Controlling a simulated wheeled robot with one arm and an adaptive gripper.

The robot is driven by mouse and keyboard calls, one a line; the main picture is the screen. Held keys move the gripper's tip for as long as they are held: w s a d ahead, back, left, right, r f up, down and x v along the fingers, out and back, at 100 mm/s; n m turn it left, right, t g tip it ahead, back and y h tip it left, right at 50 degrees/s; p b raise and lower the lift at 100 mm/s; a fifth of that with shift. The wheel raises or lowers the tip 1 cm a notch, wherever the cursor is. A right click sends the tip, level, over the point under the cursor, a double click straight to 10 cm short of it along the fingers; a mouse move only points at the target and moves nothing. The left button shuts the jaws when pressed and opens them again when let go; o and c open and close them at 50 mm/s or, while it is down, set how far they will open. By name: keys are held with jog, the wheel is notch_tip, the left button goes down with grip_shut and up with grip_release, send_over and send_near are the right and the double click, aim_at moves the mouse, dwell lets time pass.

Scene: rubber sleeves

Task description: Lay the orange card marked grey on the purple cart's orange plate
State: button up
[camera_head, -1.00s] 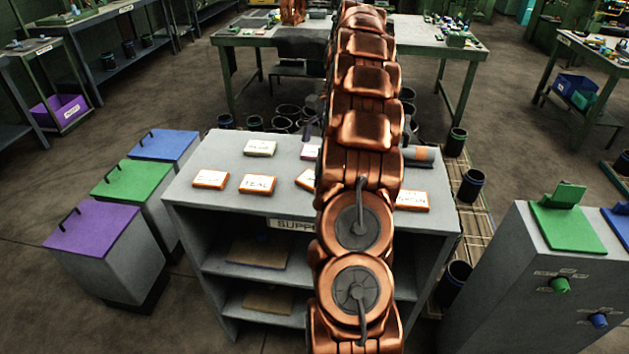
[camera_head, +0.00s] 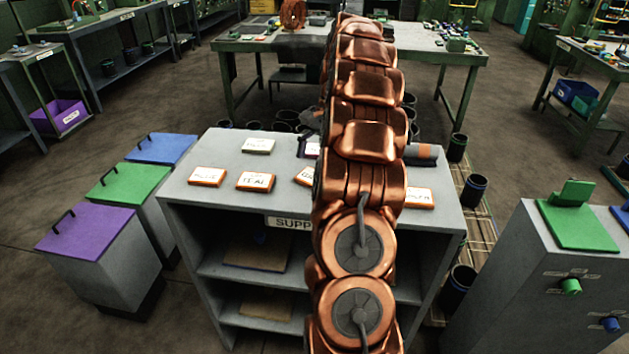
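Several orange-edged cards lie flat on the grey supply shelf's top (camera_head: 230,160). One orange card (camera_head: 207,177) is at the left, one (camera_head: 257,181) appears to read teal, one (camera_head: 304,177) is partly behind my arm, and one (camera_head: 419,198) is to the right of my arm. I cannot make out which is marked grey. My copper arm runs up the middle and hides much of the top. My gripper is mostly hidden behind it; only a dark piece (camera_head: 312,121) shows at the arm's left edge, perhaps part of it. I see no purple cart with an orange plate.
A pale card (camera_head: 258,146) and a purple-edged card (camera_head: 309,148) lie further back. Purple (camera_head: 90,232), green (camera_head: 130,183) and blue (camera_head: 162,149) lidded bins stand left. A grey cabinet (camera_head: 520,265) stands right.

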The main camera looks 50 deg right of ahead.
jog(key=shift+x, duration=1.3)
jog(key=c, duration=1.1)
jog(key=shift+c, duration=0.2)
jog(key=shift+r, duration=0.15)
